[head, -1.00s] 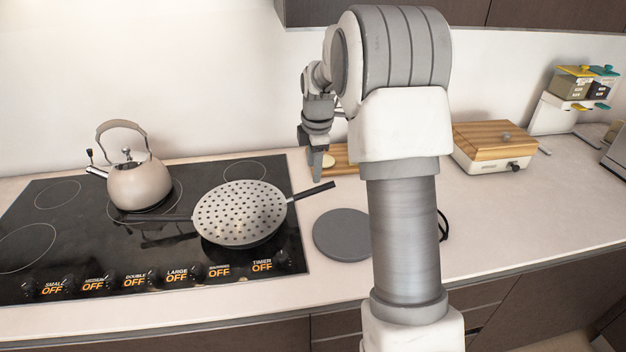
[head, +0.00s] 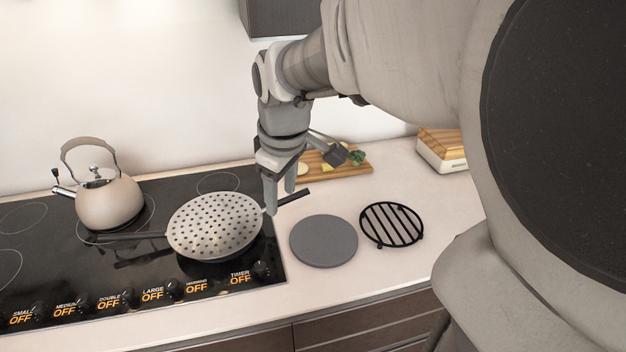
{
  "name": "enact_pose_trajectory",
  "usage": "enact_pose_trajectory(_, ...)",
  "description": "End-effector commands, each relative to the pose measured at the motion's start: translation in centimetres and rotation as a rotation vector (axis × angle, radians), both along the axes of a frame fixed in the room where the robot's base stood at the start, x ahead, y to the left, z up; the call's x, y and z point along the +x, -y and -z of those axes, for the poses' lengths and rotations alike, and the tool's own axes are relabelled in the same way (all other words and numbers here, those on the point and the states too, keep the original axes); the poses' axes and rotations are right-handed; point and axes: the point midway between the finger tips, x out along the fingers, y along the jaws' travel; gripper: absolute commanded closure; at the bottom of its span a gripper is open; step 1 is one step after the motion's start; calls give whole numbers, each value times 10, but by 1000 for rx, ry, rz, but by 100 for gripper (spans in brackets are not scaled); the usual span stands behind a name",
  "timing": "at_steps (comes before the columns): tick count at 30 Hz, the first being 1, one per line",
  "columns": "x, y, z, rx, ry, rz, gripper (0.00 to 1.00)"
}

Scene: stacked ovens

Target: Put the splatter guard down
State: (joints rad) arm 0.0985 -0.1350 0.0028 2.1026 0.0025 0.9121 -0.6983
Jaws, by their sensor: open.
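The splatter guard (head: 215,222) is a round, light grey disc with many holes. It lies over a dark pan on the black cooktop (head: 120,268). A black handle (head: 294,197) sticks out to its right and another to its left; I cannot tell for sure which belongs to the guard and which to the pan. My gripper (head: 281,206) points down at the right side of the guard, by the right handle. Its fingers are apart with nothing seen held between them. Whether a finger touches the handle is unclear.
A grey round mat (head: 323,241) and a black round trivet (head: 391,225) lie on the counter to the right. A kettle (head: 108,203) stands on the cooktop. A cutting board with food (head: 346,170) lies behind my gripper. A wood-topped box (head: 443,150) stands further right.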

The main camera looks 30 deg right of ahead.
Motion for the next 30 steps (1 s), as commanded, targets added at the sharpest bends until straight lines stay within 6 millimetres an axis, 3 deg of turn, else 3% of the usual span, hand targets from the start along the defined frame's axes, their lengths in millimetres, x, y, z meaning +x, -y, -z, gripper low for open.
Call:
enact_pose_trajectory(1, -22, -10, -41, 8, 121, 42, 43)
enact_pose_trajectory(9, -97, -28, -36, 135, 195, 343, 43)
enact_pose_trajectory(13, -123, -32, -28, 190, 220, 458, 43)
enact_pose_trajectory(19, -141, -34, -18, 237, 232, 548, 43)
enact_pose_trajectory(30, -143, -35, -17, 243, 230, 557, 43)
